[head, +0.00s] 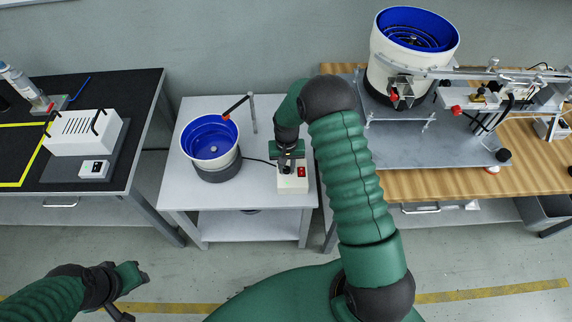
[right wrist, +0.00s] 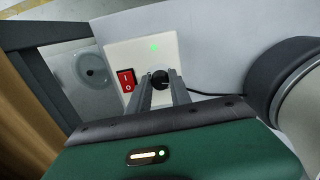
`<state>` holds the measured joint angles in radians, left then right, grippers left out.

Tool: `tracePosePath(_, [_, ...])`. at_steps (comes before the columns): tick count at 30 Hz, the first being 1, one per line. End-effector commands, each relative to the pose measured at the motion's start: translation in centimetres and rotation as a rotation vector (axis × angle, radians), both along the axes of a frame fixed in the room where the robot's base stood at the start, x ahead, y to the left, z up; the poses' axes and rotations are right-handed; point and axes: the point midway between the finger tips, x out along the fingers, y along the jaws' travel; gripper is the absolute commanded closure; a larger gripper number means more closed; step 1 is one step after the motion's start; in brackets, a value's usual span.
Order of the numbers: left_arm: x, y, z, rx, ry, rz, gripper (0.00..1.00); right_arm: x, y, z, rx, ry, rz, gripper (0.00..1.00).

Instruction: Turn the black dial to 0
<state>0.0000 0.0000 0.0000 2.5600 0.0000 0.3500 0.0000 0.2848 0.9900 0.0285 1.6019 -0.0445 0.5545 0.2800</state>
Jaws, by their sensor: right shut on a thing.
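The black dial (right wrist: 160,79) is on the face of a small white control box (right wrist: 150,50). The box also shows in the head view (head: 293,184), on the front right of a white table. The box face carries a red rocker switch (right wrist: 127,81) and a lit green lamp (right wrist: 154,47). My right gripper (right wrist: 160,88) is shut on the dial, one finger on each side. In the head view my right gripper (head: 287,163) covers the dial. The dial's scale and setting cannot be read. My left gripper (head: 140,275) hangs over the floor, away from the tables; its jaw opening is unclear.
A blue-lined bowl feeder (head: 211,142) stands left of the box on the white table (head: 190,200). A cable (right wrist: 205,93) runs from the box. A black-topped table (head: 140,90) is at left. A wooden bench (head: 400,195) with a larger feeder (head: 385,72) is at right.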

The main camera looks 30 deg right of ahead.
Motion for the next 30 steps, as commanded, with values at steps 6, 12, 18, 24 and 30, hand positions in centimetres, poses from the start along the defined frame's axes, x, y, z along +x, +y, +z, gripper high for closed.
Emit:
tracePosePath(6, [0.0,0.0,0.9,0.000,0.000,0.000,0.64,0.4,-0.4,0.4,-0.009,-0.013,0.203,1.00])
tracePosePath(12, [0.0,0.0,1.5,0.000,0.000,0.000,0.64,0.5,-0.4,0.4,-0.010,-0.013,0.388,1.00])
tracePosePath(18, [0.0,0.0,2.0,0.000,0.000,0.000,0.64,0.6,-0.3,0.3,-0.010,-0.013,0.550,1.00])
tracePosePath(24, [0.0,0.0,2.3,0.000,0.000,0.000,0.64,0.6,-0.2,0.3,-0.010,-0.014,0.667,1.00])
tracePosePath(30, [0.0,0.0,2.4,0.000,0.000,0.000,0.64,0.6,-0.2,0.3,-0.009,-0.014,0.736,1.00])
